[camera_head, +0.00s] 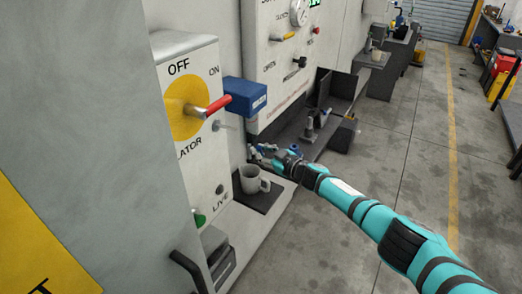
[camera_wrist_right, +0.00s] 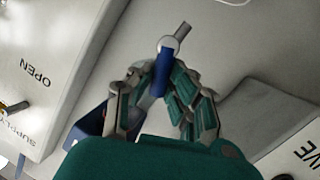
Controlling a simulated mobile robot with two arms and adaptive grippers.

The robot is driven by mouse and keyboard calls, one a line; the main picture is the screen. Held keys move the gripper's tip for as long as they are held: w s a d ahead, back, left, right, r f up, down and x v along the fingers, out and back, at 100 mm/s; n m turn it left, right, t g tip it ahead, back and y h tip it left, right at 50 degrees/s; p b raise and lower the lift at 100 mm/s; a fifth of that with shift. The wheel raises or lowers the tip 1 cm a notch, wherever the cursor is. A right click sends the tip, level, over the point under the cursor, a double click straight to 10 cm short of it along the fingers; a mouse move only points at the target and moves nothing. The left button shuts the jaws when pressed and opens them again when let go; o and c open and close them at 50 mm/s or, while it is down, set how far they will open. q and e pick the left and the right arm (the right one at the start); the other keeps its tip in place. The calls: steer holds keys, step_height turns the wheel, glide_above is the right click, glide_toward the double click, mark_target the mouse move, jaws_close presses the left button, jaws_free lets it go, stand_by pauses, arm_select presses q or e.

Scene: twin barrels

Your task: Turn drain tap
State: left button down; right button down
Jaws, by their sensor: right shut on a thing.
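The drain tap has a blue lever handle (camera_wrist_right: 163,76) and a grey metal stem (camera_wrist_right: 178,38), seen in the right wrist view against the pale wall. My right gripper (camera_wrist_right: 158,84) is shut on the blue handle, its fingers on either side of it. In the head view my right gripper (camera_head: 262,156) reaches in from the right to the wall, low between the two panels. The tap is small and mostly hidden there by the fingers. My left gripper is not in either view.
A grey mug (camera_head: 251,179) stands on a dark shelf mat (camera_head: 268,196) just below my right gripper. The isolator panel's red handle (camera_head: 219,104) and a blue box (camera_head: 245,97) stick out above. The floor (camera_head: 415,190) to the right is open.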

steer(key=c, duration=1.2)
jaws_free()
steer(key=shift+d, duration=0.1)
steer(key=shift+c, duration=0.2)
steer(key=v, duration=1.2)
